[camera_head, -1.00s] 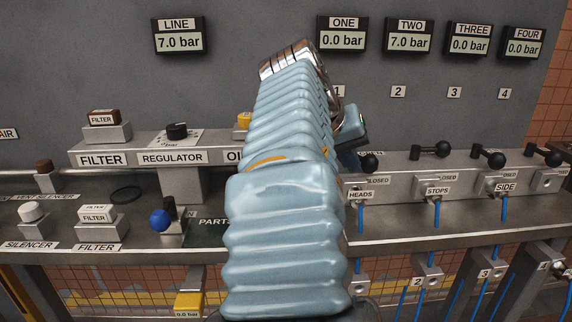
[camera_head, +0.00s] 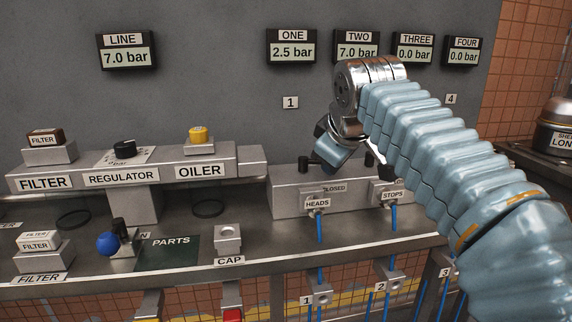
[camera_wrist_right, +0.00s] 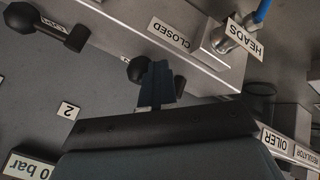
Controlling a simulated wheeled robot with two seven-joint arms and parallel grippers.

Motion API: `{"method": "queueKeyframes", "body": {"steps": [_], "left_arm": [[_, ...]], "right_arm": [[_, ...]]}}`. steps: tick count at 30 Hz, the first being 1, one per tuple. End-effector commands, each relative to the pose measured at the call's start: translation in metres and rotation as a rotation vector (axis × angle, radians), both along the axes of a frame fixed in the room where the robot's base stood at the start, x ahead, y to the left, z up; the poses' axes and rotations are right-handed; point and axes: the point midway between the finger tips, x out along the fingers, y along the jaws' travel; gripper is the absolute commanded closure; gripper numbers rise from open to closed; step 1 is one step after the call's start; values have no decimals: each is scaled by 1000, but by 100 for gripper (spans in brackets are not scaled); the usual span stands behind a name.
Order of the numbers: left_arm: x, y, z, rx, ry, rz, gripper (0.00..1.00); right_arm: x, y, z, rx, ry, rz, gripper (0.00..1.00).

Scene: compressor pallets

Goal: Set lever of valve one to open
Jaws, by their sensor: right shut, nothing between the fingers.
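The lever of valve one is black; its left end (camera_head: 303,164) shows on the grey block above the HEADS label (camera_head: 317,203). The rest is hidden behind my right gripper (camera_head: 331,163). In the right wrist view its round knob (camera_wrist_right: 137,69) shows close beside my shut, empty fingers (camera_wrist_right: 156,82); I cannot tell whether they touch. The CLOSED label (camera_wrist_right: 170,35) is near. The lever's exact angle is unclear. The gauge ONE (camera_head: 291,48) reads 2.5 bar. My left gripper is not in view.
The lever of valve two (camera_wrist_right: 46,26) stands beside, partly behind my right arm in the head view. The oiler (camera_head: 198,135), regulator (camera_head: 124,149) and cap block (camera_head: 228,238) are to the left. Blue hoses hang below the valves.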

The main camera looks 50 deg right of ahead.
Motion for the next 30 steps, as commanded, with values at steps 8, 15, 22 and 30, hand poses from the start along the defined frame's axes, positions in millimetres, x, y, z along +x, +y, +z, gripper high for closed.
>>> {"method": "queueKeyframes", "body": {"steps": [8,15,22,30], "left_arm": [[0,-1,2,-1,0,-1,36],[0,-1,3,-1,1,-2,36],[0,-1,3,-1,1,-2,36],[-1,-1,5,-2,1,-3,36]], "right_arm": [[-1,-8,1,-1,-1,22,100],[-1,-10,0,0,0,20,100],[-1,-10,0,0,0,20,100],[0,-10,2,0,0,20,100]]}}
